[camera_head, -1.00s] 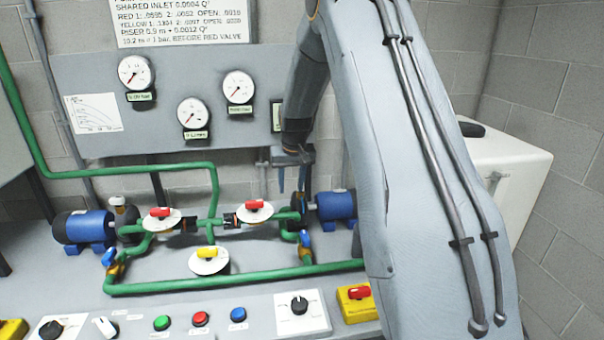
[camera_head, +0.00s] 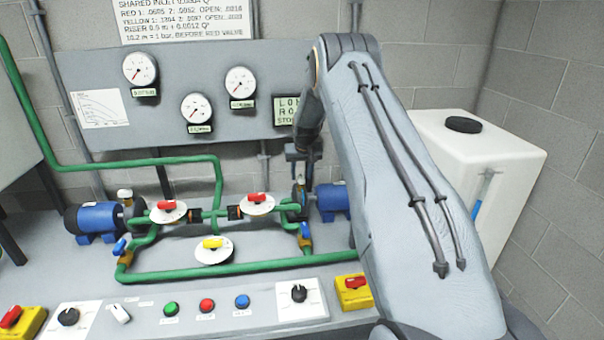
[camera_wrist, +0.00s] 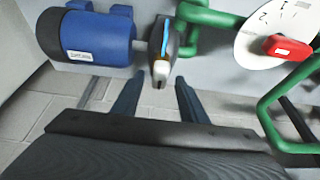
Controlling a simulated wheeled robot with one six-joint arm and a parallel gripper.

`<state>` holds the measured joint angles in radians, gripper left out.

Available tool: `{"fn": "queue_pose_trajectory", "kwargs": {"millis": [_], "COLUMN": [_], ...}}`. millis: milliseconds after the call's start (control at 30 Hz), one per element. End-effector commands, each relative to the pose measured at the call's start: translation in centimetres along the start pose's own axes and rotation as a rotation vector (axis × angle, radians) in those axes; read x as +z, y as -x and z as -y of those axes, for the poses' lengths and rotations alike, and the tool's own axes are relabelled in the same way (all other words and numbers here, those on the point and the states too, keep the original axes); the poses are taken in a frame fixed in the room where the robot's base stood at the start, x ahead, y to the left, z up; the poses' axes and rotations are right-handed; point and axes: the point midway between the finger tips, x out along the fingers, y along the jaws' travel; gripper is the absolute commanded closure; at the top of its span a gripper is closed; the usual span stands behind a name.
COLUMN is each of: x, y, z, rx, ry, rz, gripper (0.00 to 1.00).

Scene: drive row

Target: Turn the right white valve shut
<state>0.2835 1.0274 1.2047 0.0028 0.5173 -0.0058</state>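The right white valve shows in the wrist view as a small whitish handle (camera_wrist: 161,71) on the dark round pump body beside a blue motor (camera_wrist: 85,37). My gripper (camera_wrist: 157,97) is open and empty, its two dark fingers spread with the handle just beyond and between their tips. I cannot tell whether the fingers reach around it. In the head view my gripper (camera_head: 302,172) hangs pointing down over the right pump; the valve there is small and mostly hidden by the fingers. The left white valve (camera_head: 124,194) stands on the left pump.
Two red valves (camera_head: 168,205) (camera_head: 257,198) and a yellow valve (camera_head: 212,243) sit on green pipes nearby. Blue handles (camera_head: 305,229) (camera_head: 121,245) are on the lower pipe. A switch panel (camera_head: 255,308) runs along the front. A white tank (camera_head: 505,160) stands right.

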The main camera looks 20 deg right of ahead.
Motion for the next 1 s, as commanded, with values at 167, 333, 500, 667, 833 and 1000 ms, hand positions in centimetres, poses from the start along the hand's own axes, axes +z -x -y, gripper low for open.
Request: {"fn": "queue_pose_trajectory", "kwargs": {"millis": [167, 333, 500, 667, 833, 1000], "x": [0.02, 0.01, 0.01, 0.01, 0.01, -0.01], "y": [-0.97, -1.21, -1.20, -1.18, -1.18, -1.24], "z": [0.02, 0.03, 0.02, 0.02, 0.02, 0.09], "rx": [0.000, 0.000, 0.000, 0.000, 0.000, 0.009], "ry": [0.000, 0.000, 0.000, 0.000, -0.001, -0.022], "rz": [0.000, -0.001, -0.001, -0.001, -0.001, -0.001], "gripper": [0.61, 0.61, 0.63, 0.90, 1.00, 1.00]}}
